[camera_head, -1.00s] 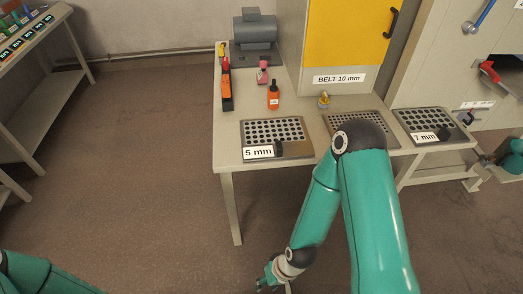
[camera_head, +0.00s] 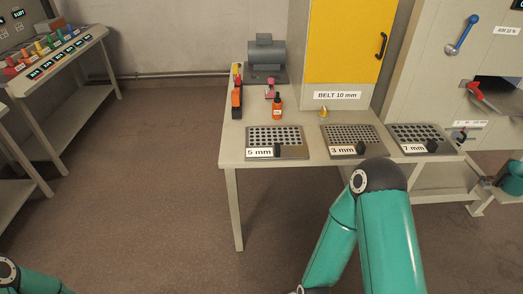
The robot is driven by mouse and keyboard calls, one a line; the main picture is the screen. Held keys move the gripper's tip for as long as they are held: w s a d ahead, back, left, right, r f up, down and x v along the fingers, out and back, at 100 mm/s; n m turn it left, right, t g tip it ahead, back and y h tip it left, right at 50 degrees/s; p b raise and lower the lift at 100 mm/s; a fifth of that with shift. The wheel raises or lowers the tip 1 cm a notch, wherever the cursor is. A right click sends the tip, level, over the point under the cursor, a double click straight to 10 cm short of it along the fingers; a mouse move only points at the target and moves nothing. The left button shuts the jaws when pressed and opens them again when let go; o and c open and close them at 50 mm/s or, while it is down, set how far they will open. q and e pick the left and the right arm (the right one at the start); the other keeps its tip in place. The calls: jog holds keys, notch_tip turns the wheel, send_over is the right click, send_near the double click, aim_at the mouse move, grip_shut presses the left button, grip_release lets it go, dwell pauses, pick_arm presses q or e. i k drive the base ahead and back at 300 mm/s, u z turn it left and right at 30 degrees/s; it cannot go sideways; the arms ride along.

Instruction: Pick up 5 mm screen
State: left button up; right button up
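The 5 mm screen (camera_head: 274,136) is a grey plate with rows of dark holes. It lies flat at the front left of the beige table, with a white "5 mm" label and a dark knob at its front edge. My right arm comes in from the bottom, to the right of and in front of this screen, apart from it. Its gripper is below the picture's lower edge. Only a bit of my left arm shows at the bottom left corner, and its gripper is out of view.
The 3 mm screen (camera_head: 351,134) and 7 mm screen (camera_head: 418,133) lie to the right on the same table (camera_head: 236,147). An orange bottle (camera_head: 277,108), a grey motor (camera_head: 266,58) and a yellow cabinet (camera_head: 345,42) stand behind. Floor left of the table is clear.

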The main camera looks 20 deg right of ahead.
aim_at(276, 138)
jog(key=z, duration=0.15)
jog(key=i, duration=0.9)
